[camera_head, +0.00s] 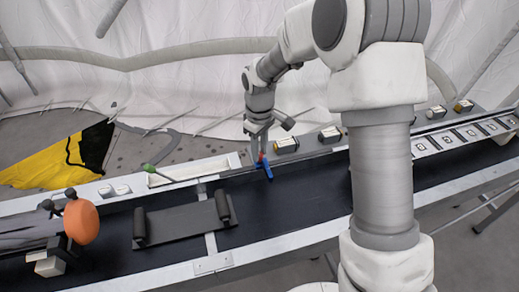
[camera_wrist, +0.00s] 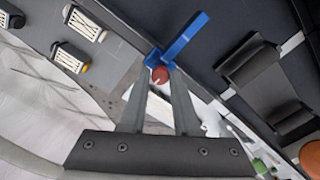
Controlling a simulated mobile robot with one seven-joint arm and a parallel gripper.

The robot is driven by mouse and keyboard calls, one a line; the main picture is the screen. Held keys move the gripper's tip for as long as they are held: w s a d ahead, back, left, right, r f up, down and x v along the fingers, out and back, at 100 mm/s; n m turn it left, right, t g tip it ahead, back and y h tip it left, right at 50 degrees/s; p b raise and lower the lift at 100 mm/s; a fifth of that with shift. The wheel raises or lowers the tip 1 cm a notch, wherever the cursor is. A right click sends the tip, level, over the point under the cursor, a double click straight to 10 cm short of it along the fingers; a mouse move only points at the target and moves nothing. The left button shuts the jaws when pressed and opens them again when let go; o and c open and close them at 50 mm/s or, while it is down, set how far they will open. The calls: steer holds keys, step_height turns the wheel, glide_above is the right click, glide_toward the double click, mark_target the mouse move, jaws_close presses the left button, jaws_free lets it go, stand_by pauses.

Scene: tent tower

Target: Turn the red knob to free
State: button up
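The red knob (camera_wrist: 160,75) is a small round red part with a pale mark on its face. It sits on a blue part with a long flat bar (camera_wrist: 187,36), at the edge of the dark belt. In the head view the knob (camera_head: 261,157) and the blue part (camera_head: 267,173) show small under my gripper (camera_head: 260,150). In the wrist view my gripper's fingertips (camera_wrist: 160,70) lie on either side of the knob, with little or no gap showing. Whether they press on it cannot be told. The knob's far side is hidden.
The dark conveyor belt (camera_head: 300,190) runs under my arm. A dark plate with two rollers (camera_head: 182,222) lies on it at left, near an orange round object (camera_head: 81,222). A green-tipped lever (camera_head: 149,168) and several small boxes line the far rail.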

steer(key=o, duration=0.4)
steer(key=shift+c, duration=0.2)
step_height(320, 180, up, 18)
steer(key=p, duration=0.1)
steer(key=shift+f, duration=0.25)
steer(key=shift+s, duration=0.1)
steer(key=s+d+r+m+t, duration=0.2)
steer(key=s+d+m, duration=0.3)
steer(key=s, duration=0.7)
steer(key=s+d+r+m+t, duration=0.3)
steer(key=s+d+m, duration=0.2)
steer(key=s+d, duration=0.3)
steer(key=s, duration=0.4)
steer(key=shift+s+d+r+t, duration=0.25)
steer(key=shift+t, duration=0.05)
